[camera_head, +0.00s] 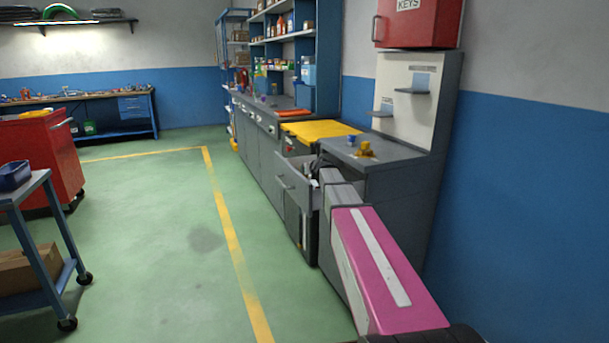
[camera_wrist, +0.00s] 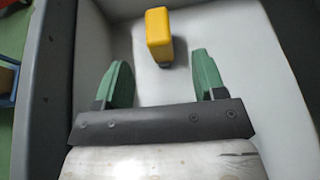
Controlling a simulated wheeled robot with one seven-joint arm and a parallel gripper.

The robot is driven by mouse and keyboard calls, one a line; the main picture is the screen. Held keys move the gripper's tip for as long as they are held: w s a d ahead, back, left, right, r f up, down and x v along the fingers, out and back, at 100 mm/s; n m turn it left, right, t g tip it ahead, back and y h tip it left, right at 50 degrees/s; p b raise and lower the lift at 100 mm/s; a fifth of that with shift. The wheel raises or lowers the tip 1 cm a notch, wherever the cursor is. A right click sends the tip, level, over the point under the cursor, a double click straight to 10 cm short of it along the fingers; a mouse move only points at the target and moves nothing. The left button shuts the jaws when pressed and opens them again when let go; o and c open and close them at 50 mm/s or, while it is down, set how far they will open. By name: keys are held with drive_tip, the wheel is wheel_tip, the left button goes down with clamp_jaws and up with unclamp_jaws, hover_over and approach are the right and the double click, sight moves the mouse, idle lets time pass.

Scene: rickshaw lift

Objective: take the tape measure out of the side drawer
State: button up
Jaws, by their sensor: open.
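The tape measure (camera_wrist: 159,35) is a yellow block with a dark part at its lower end. In the wrist view it is in the pale inside of the side drawer (camera_wrist: 92,45), beyond my fingertips. My gripper (camera_wrist: 162,80) has two green fingers. They are open and empty, apart from the tape measure. In the head view the side drawer (camera_head: 287,187) is pulled out from the grey cabinet, and my arm reaches to it. The arm hides part of the drawer, and the tape measure cannot be made out inside it there.
A small yellow object (camera_head: 366,150) and a small blue one (camera_head: 351,139) stand on the grey cabinet top above the drawer. A red key box (camera_head: 415,25) hangs on the right. A blue cart (camera_head: 60,225) stands at the left. The green floor between is clear.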

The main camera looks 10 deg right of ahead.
drive_tip(key=x, duration=0.5)
drive_tip(key=shift+w+a+f, duration=0.1)
drive_tip(key=shift+w+a, duration=0.05)
drive_tip(key=shift+w, duration=0.1)
drive_tip(key=c, duration=1.1)
